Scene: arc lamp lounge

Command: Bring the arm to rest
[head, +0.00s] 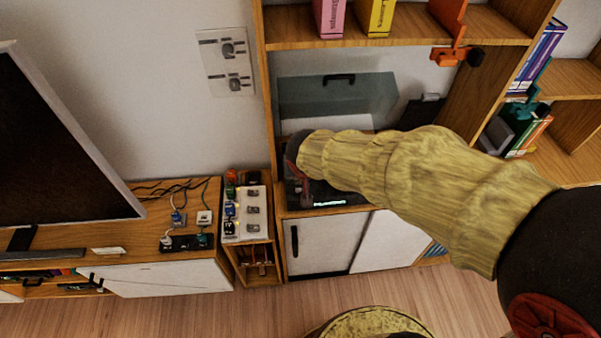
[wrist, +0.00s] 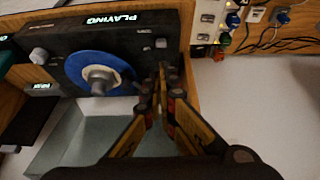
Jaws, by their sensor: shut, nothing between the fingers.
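My arm, in a yellow ribbed sleeve, reaches from the lower right to the shelf unit in the head view. My gripper (wrist: 160,88) is shut and empty in the wrist view, its fingertips together near the edge of a dark player (wrist: 110,60). I cannot tell whether they touch it. The player has a blue disc, knobs and a lit display reading "PLAYING". In the head view, the player (head: 330,203) sits on the cabinet, partly hidden behind my arm.
A bluish see-through lid (head: 340,98) stands open behind the player. A shelf (head: 400,29) with books is above. A switch strip (head: 253,212) is on the left stand, beside a low cabinet with a screen (head: 60,150). A round yellow-topped thing (head: 370,325) is on the floor in front.

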